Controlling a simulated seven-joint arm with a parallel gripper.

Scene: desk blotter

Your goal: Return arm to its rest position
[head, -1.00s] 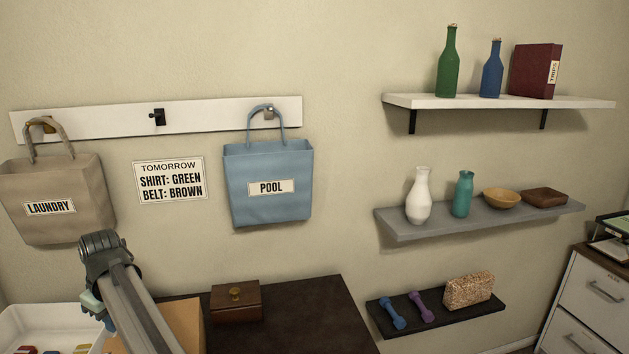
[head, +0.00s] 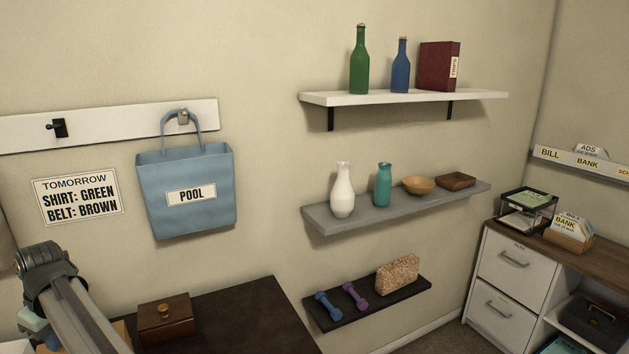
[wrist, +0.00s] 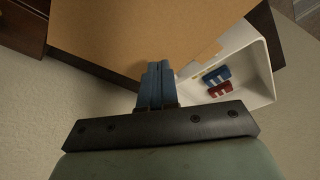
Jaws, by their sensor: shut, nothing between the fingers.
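My gripper (wrist: 157,78) shows in the wrist view with its two blue fingers pressed together and nothing between them. A tan board or box (wrist: 130,35) lies below and ahead of the fingers. In the head view my arm reaches up from the lower left corner, and the gripper's fingertips are not visible there. A wooden box with a brass knob (head: 165,318) sits on the dark desk (head: 250,305) to the right of my arm.
A white tray (wrist: 262,80) holds red and blue items (wrist: 218,82). A blue POOL bag (head: 186,215) hangs on a wall rail (head: 110,124). Three shelves with bottles, vases and dumbbells line the wall. A white cabinet (head: 515,270) stands at right.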

